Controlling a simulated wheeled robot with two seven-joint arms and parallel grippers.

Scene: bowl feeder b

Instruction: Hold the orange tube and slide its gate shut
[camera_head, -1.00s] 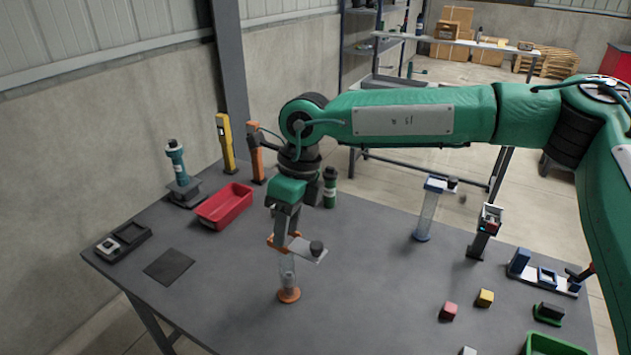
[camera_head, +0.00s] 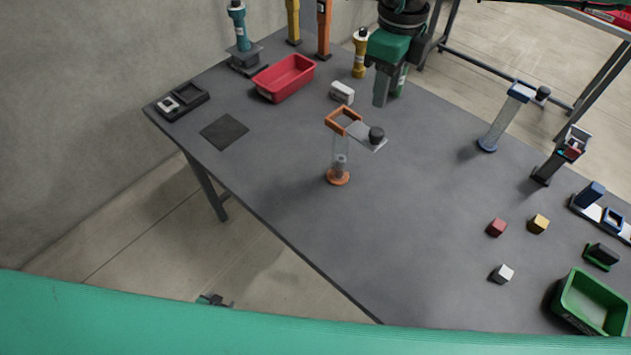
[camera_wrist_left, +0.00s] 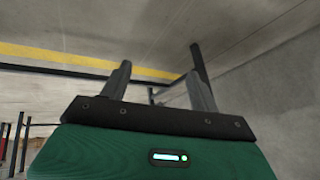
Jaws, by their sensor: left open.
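The orange tube (camera_head: 341,158) stands upright on the table, a clear tube with an orange foot and a square orange collar on top. Its gate, a light plate (camera_head: 362,134) with a black knob, sticks out to the right of the collar, and the collar's opening is uncovered. Small light shapes show inside the tube. My right gripper (camera_head: 381,104) hangs fingers down behind and right of the tube, apart from it. Its fingers overlap in this view, so its opening is hidden. My left gripper (camera_wrist_left: 160,70) is open and empty in the left wrist view, away from the tube.
A white block (camera_head: 342,92), red bin (camera_head: 285,79) and yellow bottle (camera_head: 360,53) stand behind the tube. A blue-topped tube (camera_head: 505,117) stands right. Small blocks and a green bin (camera_head: 591,303) are at front right. The table around the tube's foot is clear.

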